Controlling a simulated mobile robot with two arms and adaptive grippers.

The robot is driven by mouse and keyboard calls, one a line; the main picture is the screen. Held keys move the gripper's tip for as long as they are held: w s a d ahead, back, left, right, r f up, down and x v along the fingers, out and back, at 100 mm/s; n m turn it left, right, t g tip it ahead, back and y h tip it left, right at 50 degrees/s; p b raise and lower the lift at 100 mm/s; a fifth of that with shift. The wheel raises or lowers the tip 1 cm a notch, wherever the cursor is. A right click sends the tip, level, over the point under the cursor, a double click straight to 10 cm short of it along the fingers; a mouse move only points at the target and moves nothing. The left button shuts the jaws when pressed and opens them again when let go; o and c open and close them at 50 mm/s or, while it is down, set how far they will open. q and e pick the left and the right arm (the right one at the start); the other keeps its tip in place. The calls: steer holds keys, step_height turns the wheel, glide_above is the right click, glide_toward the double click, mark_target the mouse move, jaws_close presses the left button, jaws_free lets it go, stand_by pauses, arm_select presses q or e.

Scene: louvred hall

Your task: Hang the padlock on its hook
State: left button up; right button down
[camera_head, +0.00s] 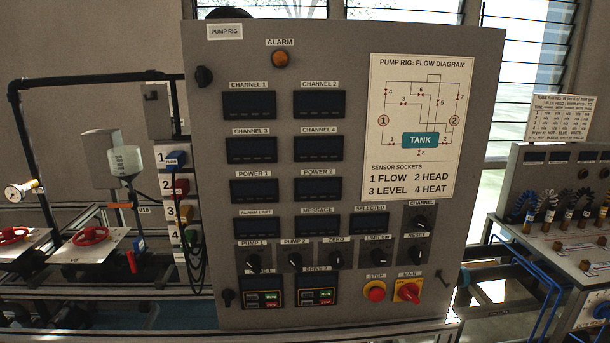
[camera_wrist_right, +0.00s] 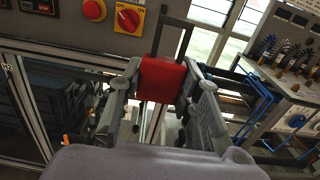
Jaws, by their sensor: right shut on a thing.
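In the right wrist view my right gripper (camera_wrist_right: 163,74) is shut on a red padlock (camera_wrist_right: 161,84), with one finger on each side of its body. The padlock is upright, and its dark shackle (camera_wrist_right: 181,38) points up beyond the fingertips. It is below and right of the red-on-yellow main switch in that view. In the head view a small dark hook (camera_head: 443,278) sticks out of the grey panel (camera_head: 350,220) near its lower right edge, right of the main switch (camera_head: 408,290). The wrist view does not clearly show the hook. Neither gripper shows in the head view.
The red stop button (camera_head: 376,291) is left of the main switch. A side bench (camera_head: 560,245) with blue hoses and fittings stands at the right. Red valve wheels (camera_head: 90,235) and pipework are at the left. A metal frame runs below the panel.

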steer(key=shift+d+r, duration=0.15)
steer(key=shift+r, duration=0.35)
steer(key=s+a, duration=0.4)
steer(key=a, duration=0.4)
steer(key=s+a+m+h, duration=0.1)
steer(key=s+a, duration=0.3)
steer(key=a, duration=0.5)
steer(key=shift+r+h+b, duration=0.3)
steer(key=shift+r, duration=0.05)
